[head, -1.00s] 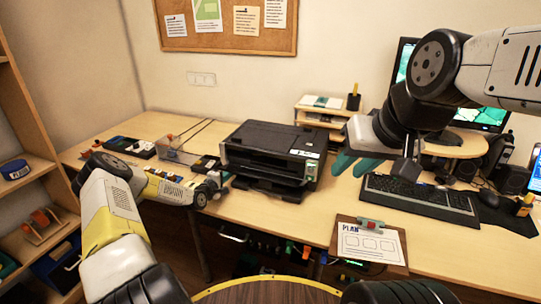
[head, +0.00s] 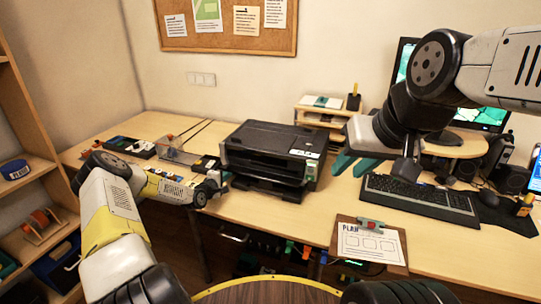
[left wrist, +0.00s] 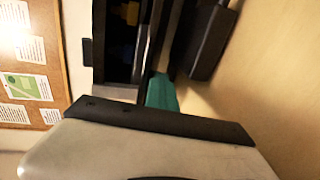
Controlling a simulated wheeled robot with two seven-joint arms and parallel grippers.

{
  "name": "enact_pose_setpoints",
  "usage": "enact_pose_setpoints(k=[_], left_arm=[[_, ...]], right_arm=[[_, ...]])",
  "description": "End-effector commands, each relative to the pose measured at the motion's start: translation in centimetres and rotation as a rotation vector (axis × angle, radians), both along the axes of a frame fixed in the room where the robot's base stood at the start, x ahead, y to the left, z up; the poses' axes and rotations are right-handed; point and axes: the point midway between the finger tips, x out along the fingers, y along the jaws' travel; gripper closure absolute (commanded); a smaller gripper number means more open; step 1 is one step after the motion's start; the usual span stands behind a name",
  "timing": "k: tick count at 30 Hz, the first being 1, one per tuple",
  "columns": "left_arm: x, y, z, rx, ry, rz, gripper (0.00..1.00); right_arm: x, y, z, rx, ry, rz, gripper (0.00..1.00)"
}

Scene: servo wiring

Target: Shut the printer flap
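The black printer (head: 272,139) stands on the desk in the head view. Its front is open, with a dark flap or tray (head: 268,189) jutting out low; its exact angle is hard to tell. My left gripper (head: 222,183) is beside the printer's left front corner, with its fingers mostly hidden. In the left wrist view, one teal finger (left wrist: 162,94) shows close to the dark printer (left wrist: 128,42); contact cannot be told. My right gripper (head: 354,162) has teal fingers spread apart, empty, in the air right of the printer.
A keyboard (head: 420,199) and a clipboard with a plan sheet (head: 370,243) lie right of the printer. A clear box (head: 177,150) and small parts lie to its left. A small shelf (head: 323,118) stands behind. Bare desk lies in front of the printer.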

Motion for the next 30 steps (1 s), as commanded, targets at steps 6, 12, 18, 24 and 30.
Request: enact_pose_setpoints(k=[6,12,18,24,30], left_arm=[[0.2,-0.1,0.9,0.000,-0.003,0.000,1.00],[0.4,-0.1,1.4,0.001,-0.003,0.000,1.00],[0.6,-0.2,2.0,0.001,-0.003,0.000,1.00],[0.9,-0.3,2.4,0.000,-0.003,0.000,1.00],[1.3,-0.5,3.0,0.000,-0.003,0.000,1.00]], right_arm=[[0.0,0.0,0.0,0.000,0.000,0.000,0.70],[0.0,0.0,0.0,0.000,0.000,0.000,0.70],[0.0,0.0,0.0,0.000,0.000,0.000,0.70],[0.0,0.0,0.0,0.000,0.000,0.000,0.70],[0.0,0.0,0.0,0.000,0.000,0.000,0.70]])
